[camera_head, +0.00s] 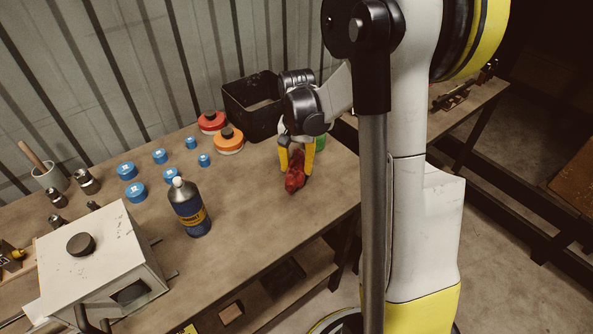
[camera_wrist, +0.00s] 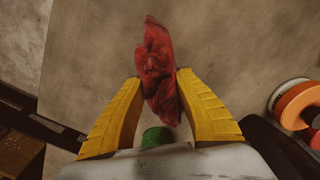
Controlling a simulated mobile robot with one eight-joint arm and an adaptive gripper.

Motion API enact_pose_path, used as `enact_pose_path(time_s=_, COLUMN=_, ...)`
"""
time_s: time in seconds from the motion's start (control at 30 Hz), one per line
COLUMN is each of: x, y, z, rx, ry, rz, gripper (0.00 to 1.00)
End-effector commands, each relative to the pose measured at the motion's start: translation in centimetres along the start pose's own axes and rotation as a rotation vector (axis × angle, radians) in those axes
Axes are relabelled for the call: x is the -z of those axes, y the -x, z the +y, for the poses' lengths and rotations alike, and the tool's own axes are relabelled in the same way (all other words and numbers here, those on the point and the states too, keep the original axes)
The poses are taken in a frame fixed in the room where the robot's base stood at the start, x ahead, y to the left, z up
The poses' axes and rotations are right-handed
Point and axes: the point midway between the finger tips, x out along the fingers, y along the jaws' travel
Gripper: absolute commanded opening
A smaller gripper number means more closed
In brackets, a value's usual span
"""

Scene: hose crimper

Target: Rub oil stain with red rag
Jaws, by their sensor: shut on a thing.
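The red rag (camera_head: 295,174) is crumpled and hangs between the yellow fingers of my gripper (camera_head: 297,158), over the right end of the workbench. In the wrist view the rag (camera_wrist: 158,70) is pinched between the two finger pads of my gripper (camera_wrist: 160,85). I cannot tell whether the rag touches the bench top. No oil stain can be clearly made out on the bench; the area under the rag is hidden.
A blue bottle (camera_head: 189,208) stands left of the rag on the workbench (camera_head: 250,225). A black bin (camera_head: 252,103), red and orange discs (camera_head: 229,143) and several blue caps (camera_head: 135,191) are behind. A grey machine (camera_head: 95,255) is at left. A green object (camera_wrist: 157,138) shows near my gripper.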

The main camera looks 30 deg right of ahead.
Motion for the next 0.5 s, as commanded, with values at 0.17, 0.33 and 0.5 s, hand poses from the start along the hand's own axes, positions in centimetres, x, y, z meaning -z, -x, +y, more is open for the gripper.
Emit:
enact_pose_path(time_s=0.17, x=0.1, y=1.9, z=-0.1, rx=0.0, ry=0.003, rz=-0.001, gripper=0.03)
enact_pose_path(time_s=0.33, x=0.3, y=3.4, z=-0.2, rx=0.0, ry=0.005, rz=-0.001, gripper=0.03)
enact_pose_path(time_s=0.5, x=0.5, y=4.9, z=-0.3, rx=0.0, ry=0.007, rz=-0.001, gripper=0.03)
